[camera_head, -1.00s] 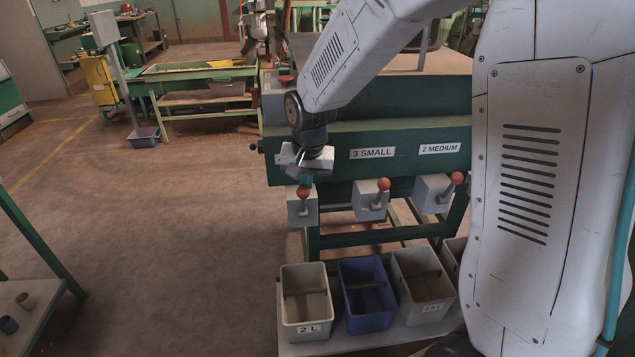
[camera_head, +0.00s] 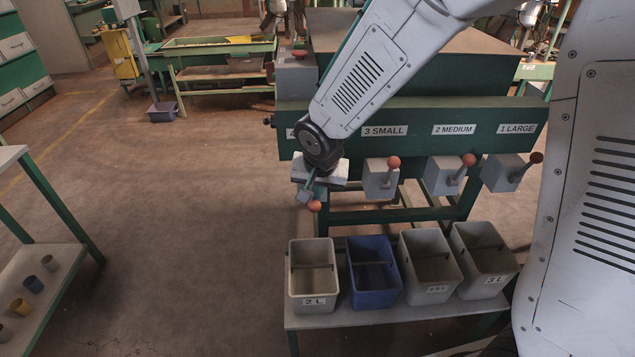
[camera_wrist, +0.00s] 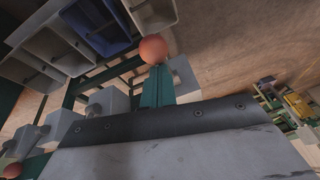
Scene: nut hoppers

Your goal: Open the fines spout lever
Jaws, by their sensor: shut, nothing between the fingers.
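The fines spout (camera_head: 304,197) is the leftmost grey box on the green hopper; its label is mostly hidden by my arm, with only a "4" showing. Its lever has an orange ball knob (camera_head: 314,206) that sits low, at the box's lower edge, unlike the raised knobs beside it. My gripper (camera_head: 311,186) is shut and empty, just above the knob. In the wrist view the green fingers (camera_wrist: 157,88) point at the knob (camera_wrist: 154,49), very close; I cannot tell if they touch. The lever's stem is hidden.
The 3 SMALL (camera_head: 379,181), 2 MEDIUM (camera_head: 440,178) and 1 LARGE (camera_head: 499,175) spouts stand to the right with knobs up. Several bins, including a blue one (camera_head: 373,299), stand on a low shelf (camera_head: 390,319) below. Floor at left is clear up to a bench (camera_head: 45,285).

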